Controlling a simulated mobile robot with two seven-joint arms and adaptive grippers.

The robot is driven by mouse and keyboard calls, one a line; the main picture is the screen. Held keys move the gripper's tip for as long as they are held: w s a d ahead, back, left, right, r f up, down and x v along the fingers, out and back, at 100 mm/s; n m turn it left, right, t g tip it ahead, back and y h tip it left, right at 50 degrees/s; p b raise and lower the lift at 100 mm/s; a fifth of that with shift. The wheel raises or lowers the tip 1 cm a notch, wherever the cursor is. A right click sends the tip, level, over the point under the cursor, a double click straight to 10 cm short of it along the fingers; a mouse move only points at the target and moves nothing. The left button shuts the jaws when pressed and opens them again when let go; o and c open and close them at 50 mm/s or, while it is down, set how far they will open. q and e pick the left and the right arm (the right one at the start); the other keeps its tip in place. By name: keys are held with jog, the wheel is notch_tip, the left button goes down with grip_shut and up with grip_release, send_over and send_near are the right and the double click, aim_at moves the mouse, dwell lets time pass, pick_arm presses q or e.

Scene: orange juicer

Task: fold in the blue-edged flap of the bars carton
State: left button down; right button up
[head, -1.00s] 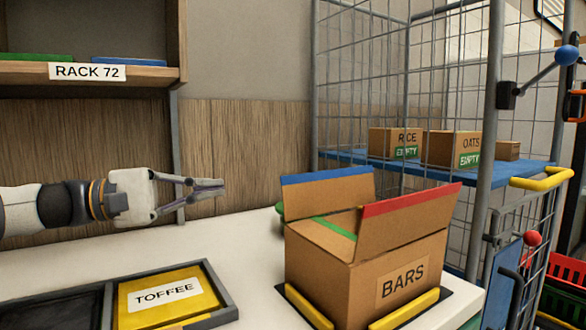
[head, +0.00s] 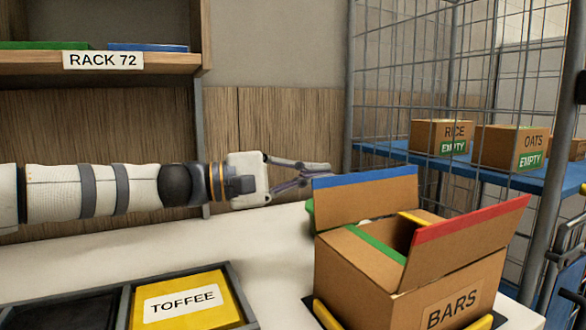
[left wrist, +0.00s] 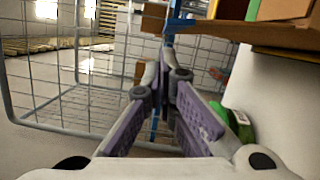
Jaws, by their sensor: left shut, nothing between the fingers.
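The bars carton (head: 352,280) stands on the white counter, its top partly open. Its blue-edged flap (head: 366,200) stands up at the back, and the red-edged flap (head: 465,243) stands up and leans outward at the right front. The green-edged flap (head: 372,247) lies folded in at the left, and part of the yellow-edged flap (head: 420,219) shows low inside. My left gripper (head: 326,170) is shut and empty, its tips at the left end of the blue edge; I cannot tell whether they touch. In the left wrist view its fingers (left wrist: 168,55) are together. My right gripper is out of view.
A tray with a yellow toffee panel (head: 182,298) lies at the front left. A wire cage with a blue shelf (head: 395,153) holds rice and oats cartons behind the bars carton. A green object (head: 310,215) sits behind the carton's left side. The counter's middle is clear.

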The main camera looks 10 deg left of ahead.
pick_arm(q)
jog(key=shift+s+d, duration=0.3)
jog(key=shift+s, duration=0.1)
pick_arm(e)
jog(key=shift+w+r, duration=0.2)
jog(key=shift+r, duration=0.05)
pick_arm(q)
jog(key=shift+r, duration=0.1)
jog(key=shift+s+d+r+m, duration=0.15)
jog(key=shift+s+m, duration=0.1)
jog(key=shift+m, duration=0.25)
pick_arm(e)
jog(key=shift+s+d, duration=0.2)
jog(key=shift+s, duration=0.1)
